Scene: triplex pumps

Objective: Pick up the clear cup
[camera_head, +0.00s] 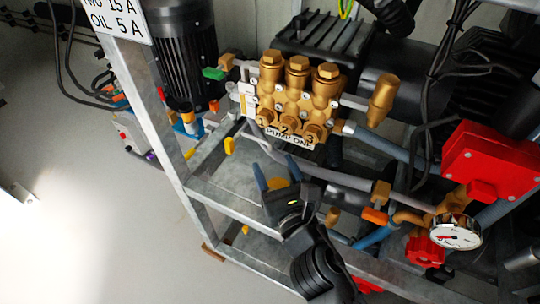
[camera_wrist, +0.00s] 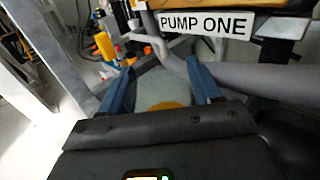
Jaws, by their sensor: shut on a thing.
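My gripper (camera_head: 275,168) is low in front of the brass pump, over the metal frame's lower shelf, with its two blue fingers pointing away from my arm. It is shut on the clear cup (camera_wrist: 160,88). In the wrist view the cup is a pale see-through shape between the blue fingers (camera_wrist: 158,68), with a yellow-orange patch at its near edge. In the head view only the yellow-orange part (camera_head: 277,184) shows clearly between the fingers. The cup's lower part is hidden by my gripper, and I cannot tell whether it touches the shelf.
The brass pump (camera_head: 298,85) sits just above, with a "PUMP ONE" label (camera_wrist: 205,24) under it. A grey pipe (camera_head: 330,178) runs close on the right. A pressure gauge (camera_head: 455,233) and red valve handle (camera_head: 425,250) are lower right. Open floor (camera_head: 90,180) lies left.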

